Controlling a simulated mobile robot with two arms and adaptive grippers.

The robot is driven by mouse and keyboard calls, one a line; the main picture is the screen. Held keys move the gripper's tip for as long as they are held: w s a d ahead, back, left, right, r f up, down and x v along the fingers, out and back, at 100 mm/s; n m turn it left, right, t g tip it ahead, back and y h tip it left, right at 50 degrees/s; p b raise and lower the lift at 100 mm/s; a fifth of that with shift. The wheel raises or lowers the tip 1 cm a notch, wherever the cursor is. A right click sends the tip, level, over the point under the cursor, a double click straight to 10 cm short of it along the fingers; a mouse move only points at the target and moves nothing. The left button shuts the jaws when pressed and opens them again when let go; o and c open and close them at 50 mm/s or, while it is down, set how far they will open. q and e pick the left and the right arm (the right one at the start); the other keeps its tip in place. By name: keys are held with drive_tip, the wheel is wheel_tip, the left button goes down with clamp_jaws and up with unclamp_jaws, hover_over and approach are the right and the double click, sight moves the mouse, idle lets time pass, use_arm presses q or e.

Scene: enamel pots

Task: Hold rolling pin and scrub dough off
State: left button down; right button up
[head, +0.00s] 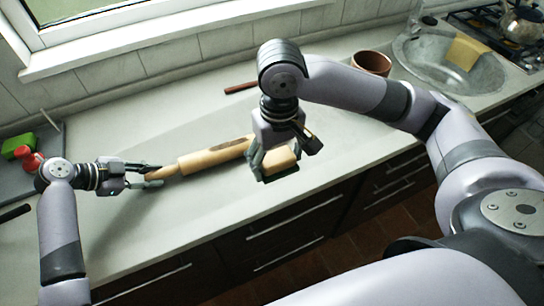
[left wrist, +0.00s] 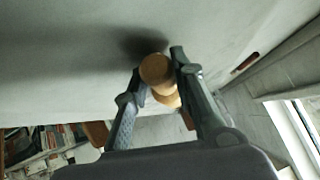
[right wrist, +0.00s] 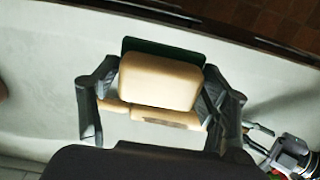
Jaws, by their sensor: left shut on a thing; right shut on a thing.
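A wooden rolling pin (head: 213,155) lies along the counter in the head view, with a dark dough smear near its right end. My left gripper (head: 152,176) is shut on its left handle; the handle's round end (left wrist: 157,72) shows between the fingers in the left wrist view. My right gripper (head: 272,163) is shut on a tan scrubber block (head: 280,158) with a dark green face. In the right wrist view the block (right wrist: 161,82) sits between the fingers, and the rolling pin (right wrist: 165,117) with its brown smear (right wrist: 180,124) shows beyond it. Whether block and pin touch is unclear.
A brown pot (head: 372,64) stands at the back right, beside a round metal sink (head: 450,72) with a yellow cloth or board. A thin brown stick (head: 241,88) lies behind the pin. Green and red items (head: 22,150) are at far left. The counter's front edge is close.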

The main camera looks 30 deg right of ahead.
approach(210, 151)
drive_tip(key=shift+a+f, duration=0.15)
drive_tip(key=shift+f, duration=2.65)
drive_tip(key=shift+f, duration=0.55)
drive_tip(key=shift+s+d, duration=0.2)
drive_tip(key=shift+d, duration=4.85)
drive_tip(key=shift+a+f, duration=0.1)
drive_tip(key=shift+a, duration=2.8)
drive_tip(key=shift+w+a, duration=0.2)
drive_tip(key=shift+a, duration=2)
